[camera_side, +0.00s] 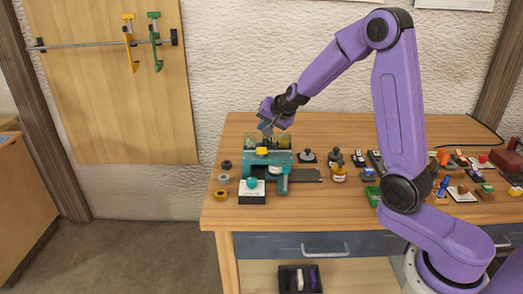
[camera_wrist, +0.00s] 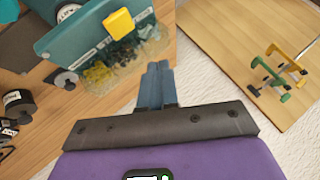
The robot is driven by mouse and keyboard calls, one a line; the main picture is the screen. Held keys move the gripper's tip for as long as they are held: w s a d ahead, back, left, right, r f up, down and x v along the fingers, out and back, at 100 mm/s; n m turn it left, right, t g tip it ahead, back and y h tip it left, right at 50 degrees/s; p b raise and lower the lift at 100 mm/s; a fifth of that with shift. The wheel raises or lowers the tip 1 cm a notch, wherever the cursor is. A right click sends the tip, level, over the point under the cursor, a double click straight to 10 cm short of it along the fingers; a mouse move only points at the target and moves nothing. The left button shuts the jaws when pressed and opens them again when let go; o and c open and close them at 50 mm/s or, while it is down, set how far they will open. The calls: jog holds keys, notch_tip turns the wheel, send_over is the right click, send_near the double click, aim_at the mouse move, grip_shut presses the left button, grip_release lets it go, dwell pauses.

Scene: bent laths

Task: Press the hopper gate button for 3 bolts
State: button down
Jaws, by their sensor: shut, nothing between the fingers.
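The teal hopper (camera_side: 282,158) stands on the left part of the table, with a yellow block (camera_side: 261,150) on its upper part. A small white box with a teal round top (camera_side: 252,184), which looks like a push button, sits in front of the hopper. My gripper (camera_side: 266,129) is above the hopper's back edge. In the wrist view my gripper (camera_wrist: 157,66) is shut and empty, its fingertips beside the see-through wall.
Several round weights or rings (camera_side: 224,179) stand left of the hopper. Many small items crowd the table's right side. Clamps (camera_side: 155,42) hang on a rail at the wall.

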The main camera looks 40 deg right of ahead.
aim_at(264, 151)
jog(key=shift+r, duration=1.9)
jog(key=shift+f, duration=0.15)
jog(key=shift+f, duration=4.25)
jog(key=shift+f, duration=0.1)
jog(key=shift+f, duration=0.35)
